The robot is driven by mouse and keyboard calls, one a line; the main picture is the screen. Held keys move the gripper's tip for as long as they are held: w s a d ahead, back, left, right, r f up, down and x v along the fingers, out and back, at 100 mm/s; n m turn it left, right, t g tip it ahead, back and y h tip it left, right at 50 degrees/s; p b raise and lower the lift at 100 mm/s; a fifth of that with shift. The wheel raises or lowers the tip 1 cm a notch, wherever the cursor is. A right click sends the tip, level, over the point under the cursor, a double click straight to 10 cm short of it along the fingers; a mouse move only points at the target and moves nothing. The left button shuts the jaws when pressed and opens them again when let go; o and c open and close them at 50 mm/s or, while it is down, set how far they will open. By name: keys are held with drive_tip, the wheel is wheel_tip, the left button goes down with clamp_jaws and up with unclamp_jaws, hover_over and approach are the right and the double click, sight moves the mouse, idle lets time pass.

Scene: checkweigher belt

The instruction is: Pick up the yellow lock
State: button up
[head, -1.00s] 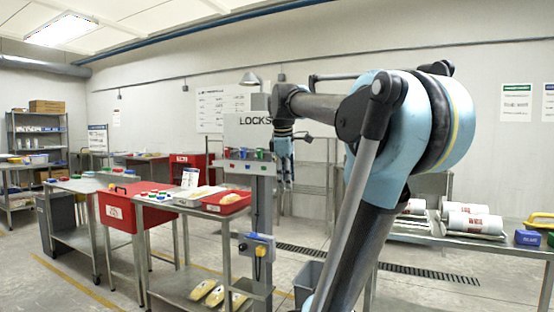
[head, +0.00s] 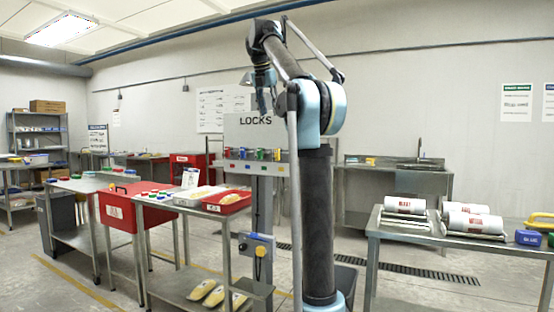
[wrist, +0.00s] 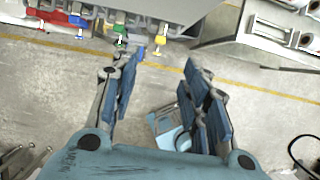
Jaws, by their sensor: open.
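The yellow lock (wrist: 159,40) hangs from the underside of the grey lock board, near its right end in the wrist view. A green lock (wrist: 119,27), a blue one (wrist: 78,20) and a red one (wrist: 35,20) hang to its left. My gripper (wrist: 160,85) is open and empty, apart from the lock; the lock shows ahead of the gap between the fingers.
A steel table (head: 380,235) with white rolls stands at the right. In the wrist view, open floor (wrist: 50,85) lies below the board.

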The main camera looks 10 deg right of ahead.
sight(279, 154)
drive_tip(key=x, duration=1.7)
drive_tip(key=shift+w+d, duration=0.15)
drive_tip(key=shift+d, duration=0.05)
clamp_jaws()
